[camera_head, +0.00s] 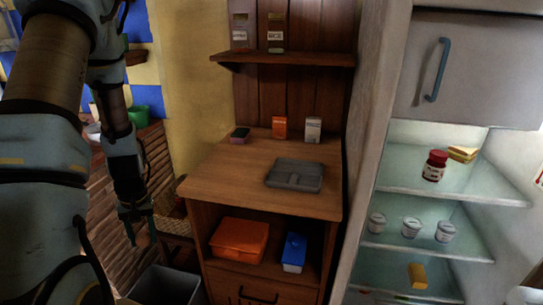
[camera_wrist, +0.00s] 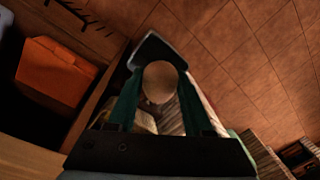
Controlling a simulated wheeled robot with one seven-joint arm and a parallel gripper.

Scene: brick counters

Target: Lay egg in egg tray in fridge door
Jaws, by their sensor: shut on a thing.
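My gripper (camera_wrist: 160,88) is shut on a brown egg (camera_wrist: 160,80), which sits between its two green fingers in the wrist view. In the head view my gripper (camera_head: 142,232) hangs low at the left, pointing down, beside the wooden cabinet; the egg cannot be made out there. The fridge (camera_head: 450,195) stands open at the right, with lit glass shelves, well apart from my gripper. I cannot make out an egg tray in the fridge door; the right edge of the picture cuts off that side.
A wooden cabinet (camera_head: 225,180) stands between my gripper and the fridge, with a grey flat tray (camera_head: 295,175) on top. An orange box (camera_head: 239,241) and a blue box (camera_head: 293,252) are below. A grey bin (camera_head: 165,285) stands on the floor near my gripper. A red jar (camera_head: 434,166) is on a fridge shelf.

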